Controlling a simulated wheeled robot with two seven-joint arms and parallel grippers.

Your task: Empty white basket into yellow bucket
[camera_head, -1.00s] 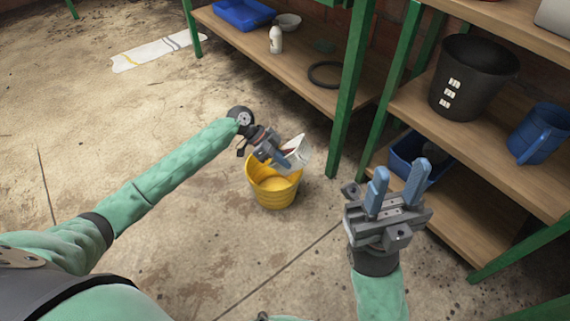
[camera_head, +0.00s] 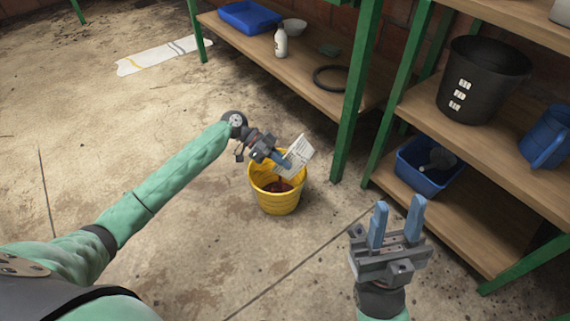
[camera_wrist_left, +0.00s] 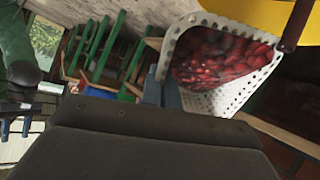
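The yellow bucket (camera_head: 277,203) stands upright on the floor in the head view, with dark red contents (camera_head: 276,187) showing inside. The white basket (camera_head: 299,155) is tilted steeply above its rim. My left gripper (camera_head: 284,161) is shut on the basket's edge and holds it over the bucket. In the left wrist view the perforated white basket (camera_wrist_left: 208,104) shows red fruit (camera_wrist_left: 215,60) inside, and part of the yellow bucket (camera_wrist_left: 262,14) shows at the top. My right gripper (camera_head: 398,222) is open and empty, with its blue fingers apart, right of the bucket.
Green-framed wooden shelves (camera_head: 480,150) stand at the right and back. They hold a black bucket (camera_head: 482,80), a blue pitcher (camera_head: 546,138), blue bins (camera_head: 428,168) and a white bottle (camera_head: 281,43). The floor left of the bucket is clear, apart from a white mat (camera_head: 160,54).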

